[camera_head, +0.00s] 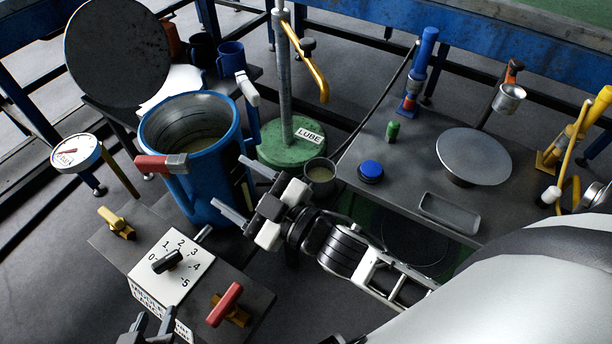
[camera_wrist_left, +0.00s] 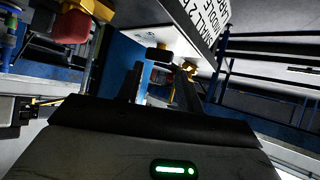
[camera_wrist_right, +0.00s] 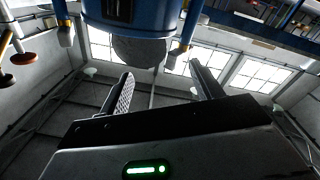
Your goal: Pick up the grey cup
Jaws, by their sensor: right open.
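A grey cup (camera_head: 320,173) with pale contents stands upright beside the green round base of the LUBE post in the head view. My right gripper (camera_head: 228,181) is open and empty, with its fingers pointing left near the blue pot; the cup is behind its wrist side, apart from the fingers. In the right wrist view the open fingers (camera_wrist_right: 161,72) show under a blue vessel. My left gripper (camera_head: 154,317) is low at the bottom edge by the dial box. Its fingers (camera_wrist_left: 159,72) show apart and empty in the left wrist view.
The blue pot (camera_head: 198,195) with a red-tipped handle stands left of my right gripper. A dial box (camera_head: 148,258) and a red lever (camera_head: 225,304) are in front. The grey table (camera_head: 400,165) at right holds a round plate (camera_head: 474,156), a tray (camera_head: 449,212) and a blue-capped pot (camera_head: 371,170).

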